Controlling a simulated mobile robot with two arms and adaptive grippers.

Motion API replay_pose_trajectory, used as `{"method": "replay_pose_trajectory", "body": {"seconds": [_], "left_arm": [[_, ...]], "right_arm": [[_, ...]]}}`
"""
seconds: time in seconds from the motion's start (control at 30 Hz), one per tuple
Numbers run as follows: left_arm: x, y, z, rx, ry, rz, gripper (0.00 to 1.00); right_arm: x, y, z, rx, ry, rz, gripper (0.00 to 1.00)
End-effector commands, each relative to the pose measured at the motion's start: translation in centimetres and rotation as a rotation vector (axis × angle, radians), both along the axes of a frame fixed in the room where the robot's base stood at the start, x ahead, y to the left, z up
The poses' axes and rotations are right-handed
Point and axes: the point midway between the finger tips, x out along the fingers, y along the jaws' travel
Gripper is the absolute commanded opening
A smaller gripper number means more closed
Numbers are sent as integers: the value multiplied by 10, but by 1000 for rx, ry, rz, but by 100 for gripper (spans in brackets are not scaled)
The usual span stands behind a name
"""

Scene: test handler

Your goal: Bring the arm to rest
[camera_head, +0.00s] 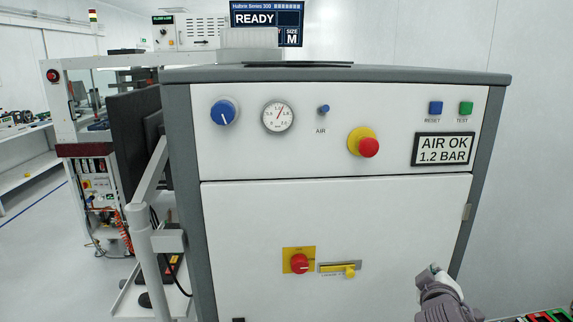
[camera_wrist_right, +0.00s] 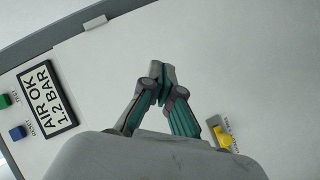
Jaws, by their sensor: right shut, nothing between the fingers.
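My right gripper (camera_head: 432,270) is at the lower right of the head view, in front of the lower right part of the machine's white front panel (camera_head: 390,225). In the right wrist view the same gripper (camera_wrist_right: 160,68) has its fingertips together with nothing between them. The panel lies beyond the fingertips; I cannot tell the exact gap. My left gripper does not show in either view.
The machine front carries a blue knob (camera_head: 223,112), a gauge (camera_head: 278,117), a red emergency button (camera_head: 368,147), a display reading "AIR OK 1.2 BAR" (camera_head: 443,149), a red rotary switch (camera_head: 299,263) and a yellow latch (camera_head: 350,270). A monitor arm (camera_head: 146,220) stands left.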

Motion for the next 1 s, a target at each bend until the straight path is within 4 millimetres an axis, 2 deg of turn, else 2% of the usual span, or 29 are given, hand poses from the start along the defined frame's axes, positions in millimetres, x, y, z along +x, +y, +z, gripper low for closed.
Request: {"method": "replay_pose_trajectory", "body": {"seconds": [0.03,0.1,0.17,0.2,0.3,0.5,0.7,0.93,1.0], "left_arm": [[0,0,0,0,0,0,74],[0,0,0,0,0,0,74],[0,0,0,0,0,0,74],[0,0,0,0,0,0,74],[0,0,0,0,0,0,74],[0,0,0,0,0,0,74],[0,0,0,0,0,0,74],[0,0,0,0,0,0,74],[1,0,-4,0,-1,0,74]], "right_arm": [[-22,12,-35,70,65,7,0],[-54,27,-75,167,150,8,0],[-85,39,-108,248,229,3,0],[-107,48,-127,304,281,-2,0],[-159,67,-164,423,397,-22,0],[-235,91,-200,579,560,-69,0],[-292,108,-216,684,678,-112,0],[-351,125,-223,787,800,-166,0],[-344,125,-244,785,805,-168,0]]}}
